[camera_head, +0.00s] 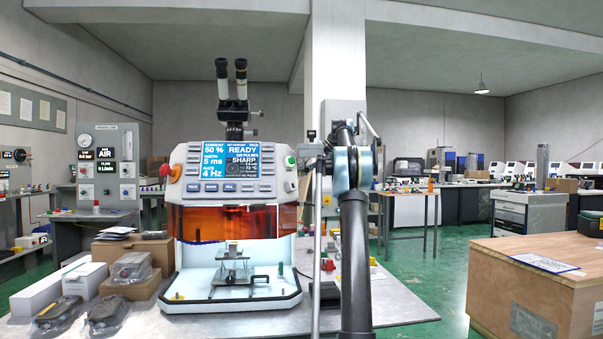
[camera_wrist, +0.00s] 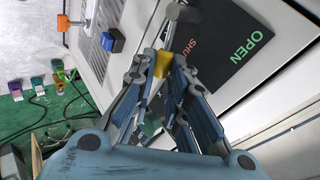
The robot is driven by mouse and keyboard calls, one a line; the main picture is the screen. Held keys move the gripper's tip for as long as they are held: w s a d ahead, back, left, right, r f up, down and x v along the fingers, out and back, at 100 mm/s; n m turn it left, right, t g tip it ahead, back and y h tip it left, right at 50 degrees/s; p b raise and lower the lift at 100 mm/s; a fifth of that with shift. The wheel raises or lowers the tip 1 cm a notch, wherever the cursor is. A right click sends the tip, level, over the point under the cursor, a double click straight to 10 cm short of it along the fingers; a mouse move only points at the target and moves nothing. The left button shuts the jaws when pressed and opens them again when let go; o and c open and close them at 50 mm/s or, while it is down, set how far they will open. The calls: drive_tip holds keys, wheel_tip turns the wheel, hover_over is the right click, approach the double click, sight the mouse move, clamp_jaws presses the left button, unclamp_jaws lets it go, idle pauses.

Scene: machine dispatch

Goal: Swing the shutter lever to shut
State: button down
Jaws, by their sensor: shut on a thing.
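The shutter lever (camera_wrist: 170,34) shows in the wrist view, with a grey round end at the top and a yellow part lower down. My gripper (camera_wrist: 160,66) is shut on the yellow part of the lever. A black plate (camera_wrist: 228,38) beside it reads OPEN in green and SHUT in red. The lever lies across the plate's left part, nearer in the picture to SHUT, which the lever and finger partly cover. In the head view the machine (camera_head: 180,188) stands on the bench. My arm is at its right side, and the grip is not clear there.
A blue button block (camera_wrist: 113,40) sits on the machine's pale side in the wrist view. In the head view, boxes (camera_head: 137,252) and wrapped parts (camera_head: 108,312) lie left of the machine. A wooden crate (camera_head: 535,285) stands at the right, with green floor between.

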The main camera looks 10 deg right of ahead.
drive_tip(key=shift+w+f+m+g, duration=0.3)
drive_tip(key=shift+f+g, duration=0.1)
drive_tip(key=shift+g, duration=0.2)
idle(0.3)
drive_tip(key=c, duration=1.6)
unclamp_jaws()
drive_tip(key=shift+f, duration=0.1)
drive_tip(key=shift+o, duration=0.2)
drive_tip(key=shift+d, duration=0.1)
drive_tip(key=s+d+r, duration=0.2)
drive_tip(key=d, duration=1.2)
